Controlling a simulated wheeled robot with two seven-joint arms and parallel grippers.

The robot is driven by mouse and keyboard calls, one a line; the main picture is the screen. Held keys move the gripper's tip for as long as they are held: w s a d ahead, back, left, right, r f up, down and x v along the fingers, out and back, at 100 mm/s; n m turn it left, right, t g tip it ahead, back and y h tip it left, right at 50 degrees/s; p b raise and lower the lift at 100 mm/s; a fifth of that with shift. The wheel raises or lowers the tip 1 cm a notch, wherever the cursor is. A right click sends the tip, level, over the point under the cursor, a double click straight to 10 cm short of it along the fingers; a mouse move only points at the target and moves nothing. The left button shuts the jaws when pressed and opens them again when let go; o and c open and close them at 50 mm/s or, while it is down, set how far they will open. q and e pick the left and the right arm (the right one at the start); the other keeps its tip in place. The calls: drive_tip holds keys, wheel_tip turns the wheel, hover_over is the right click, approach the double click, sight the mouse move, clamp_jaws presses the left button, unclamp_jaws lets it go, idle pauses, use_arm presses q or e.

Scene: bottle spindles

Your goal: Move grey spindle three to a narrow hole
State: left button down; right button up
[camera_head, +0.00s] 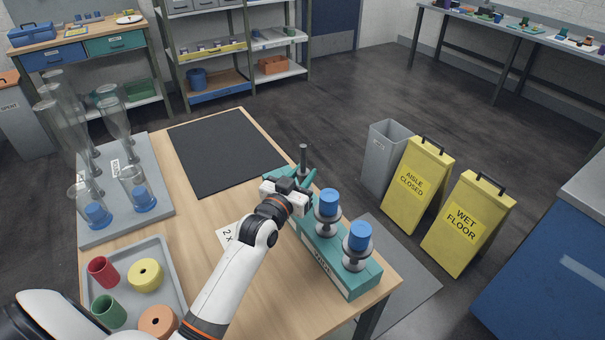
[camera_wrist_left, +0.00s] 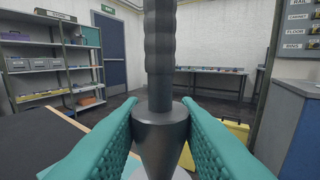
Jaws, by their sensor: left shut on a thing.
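My left gripper (camera_head: 299,180) is shut on a dark grey spindle (camera_head: 303,157), near the far end of the teal block (camera_head: 346,283). In the left wrist view the teal fingers (camera_wrist_left: 160,122) grip the spindle (camera_wrist_left: 161,72) on both sides of its conical part. It is upright, with a ridged shaft above. Its lower end is hidden, so I cannot tell whether it touches the block. Two spindles with blue tops (camera_head: 328,196) and (camera_head: 360,236) stand on the near part of the block. No holes show clearly. My right gripper is not in view.
A grey board (camera_head: 152,224) with clear upturned bottles stands at the left. A grey tray (camera_head: 177,282) holds red, yellow, green and orange pieces. A black mat (camera_head: 222,150) lies bare on the table. Yellow signs (camera_head: 417,180) stand on the floor at the right.

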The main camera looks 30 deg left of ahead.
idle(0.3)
use_arm(q)
drive_tip(key=shift+f+b, duration=0.8)
drive_tip(key=shift+f, duration=0.45)
drive_tip(key=shift+f, duration=0.4)
drive_tip(key=c, duration=1)
unclamp_jaws()
